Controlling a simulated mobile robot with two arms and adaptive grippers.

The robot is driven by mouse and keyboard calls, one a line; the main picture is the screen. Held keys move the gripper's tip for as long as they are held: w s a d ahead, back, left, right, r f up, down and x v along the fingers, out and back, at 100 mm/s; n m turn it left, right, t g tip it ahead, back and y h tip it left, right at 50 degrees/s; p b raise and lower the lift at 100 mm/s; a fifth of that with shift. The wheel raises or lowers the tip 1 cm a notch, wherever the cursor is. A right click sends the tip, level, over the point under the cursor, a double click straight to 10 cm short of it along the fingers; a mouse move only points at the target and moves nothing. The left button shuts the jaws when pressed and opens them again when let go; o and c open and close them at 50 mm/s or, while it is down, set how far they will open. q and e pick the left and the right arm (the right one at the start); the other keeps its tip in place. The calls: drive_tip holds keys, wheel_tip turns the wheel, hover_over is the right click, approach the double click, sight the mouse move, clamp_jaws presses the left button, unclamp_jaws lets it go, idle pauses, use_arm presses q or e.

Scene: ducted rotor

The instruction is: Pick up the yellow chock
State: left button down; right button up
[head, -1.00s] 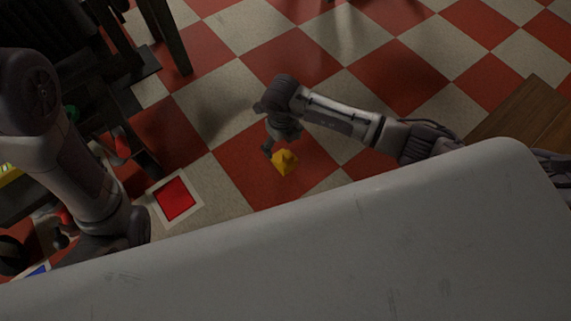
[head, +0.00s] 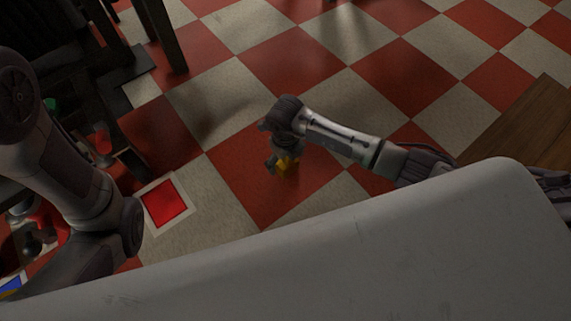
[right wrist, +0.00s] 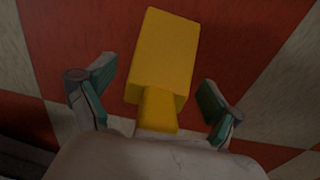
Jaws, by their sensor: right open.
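The yellow chock (head: 287,165) is on the checkered floor in the head view, partly hidden by my right gripper (head: 278,163). In the right wrist view the yellow chock (right wrist: 162,62) is a blocky shape with a smaller, darker yellow part at its lower end. It lies between the open green-padded fingers of my right gripper (right wrist: 156,92), with a gap on each side. My left arm comes in at the left of the head view, but its gripper cannot be made out clearly near the lower left (head: 32,240).
A red square with a white border (head: 166,203) lies on the floor left of the chock. A blue square (head: 10,285) shows at the lower left. Dark furniture legs (head: 165,40) stand at upper left, a wooden surface (head: 520,125) at right. Floor beyond the chock is clear.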

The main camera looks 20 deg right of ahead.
drive_tip(key=shift+r, duration=0.1)
drive_tip(key=c, duration=1.5)
drive_tip(key=shift+r, duration=0.1)
